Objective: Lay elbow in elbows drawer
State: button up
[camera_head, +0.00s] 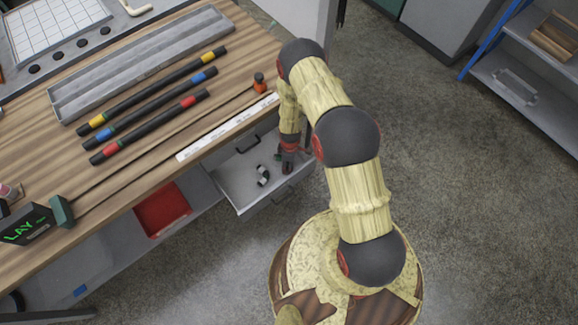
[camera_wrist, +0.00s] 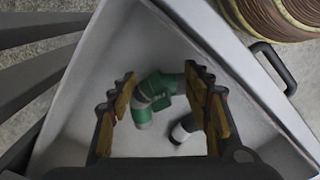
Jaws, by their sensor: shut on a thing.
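The open pale grey drawer (camera_head: 233,183) sticks out under the bench and also fills most of the wrist view (camera_wrist: 75,140). My gripper (camera_head: 287,160) reaches down over its right side. In the wrist view my gripper (camera_wrist: 158,88) has its fingers on either side of a green elbow (camera_wrist: 155,92) with a pale end, and is shut on it. A black and white elbow (camera_head: 263,176) lies in the drawer, left of my gripper. It also shows in the wrist view (camera_wrist: 184,130), partly behind the right finger. Whether the green elbow touches the drawer floor is unclear.
The drawer handle (camera_head: 283,191) is at its front. Three black hoses with coloured bands, one of them red-banded (camera_head: 150,127), lie on the bench beside a long grey tray (camera_head: 140,68). A red bin (camera_head: 162,209) sits below the bench. Open floor (camera_head: 470,200) lies to the right.

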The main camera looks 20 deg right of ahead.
jog(key=shift+f, duration=0.75)
jog(key=shift+f, duration=0.1)
jog(key=shift+f+b, duration=0.15)
jog(key=shift+b, duration=0.2)
jog(key=o, duration=1.2)
jog(key=shift+c, duration=0.2)
notch_tip(320, 180, up, 12)
jog(key=p, duration=0.4)
jog(key=shift+r, duration=0.25)
